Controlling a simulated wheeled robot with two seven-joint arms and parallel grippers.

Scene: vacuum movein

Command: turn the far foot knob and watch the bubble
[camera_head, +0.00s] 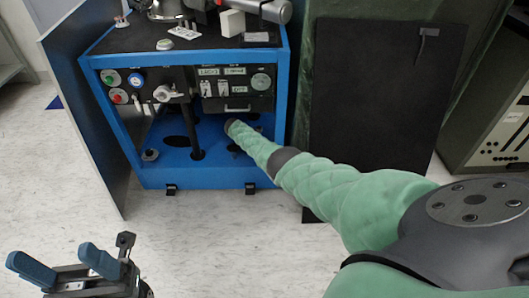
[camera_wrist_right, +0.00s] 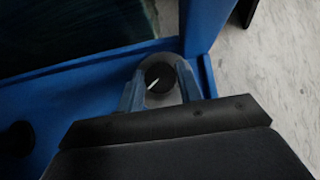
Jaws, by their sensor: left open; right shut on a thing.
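The foot knob (camera_wrist_right: 158,84) is a dark round knob with a white pointer line, at a corner of the blue frame in the right wrist view. My right gripper (camera_wrist_right: 159,80) is shut on it, with one blue-grey finger on each side. In the head view my green right arm reaches into the lower bay of the blue cart (camera_head: 140,110), and its gripper is hidden there. Another foot knob (camera_head: 150,155) shows at the cart's front left corner. My left gripper (camera_head: 65,270) is open and empty at the lower left.
A grey panel (camera_head: 85,110) stands along the cart's left side. A black board (camera_head: 380,90) stands to its right, with a grey instrument cabinet (camera_head: 495,120) beyond. A dark post (camera_head: 190,130) stands inside the bay. The floor (camera_head: 60,190) in front is clear.

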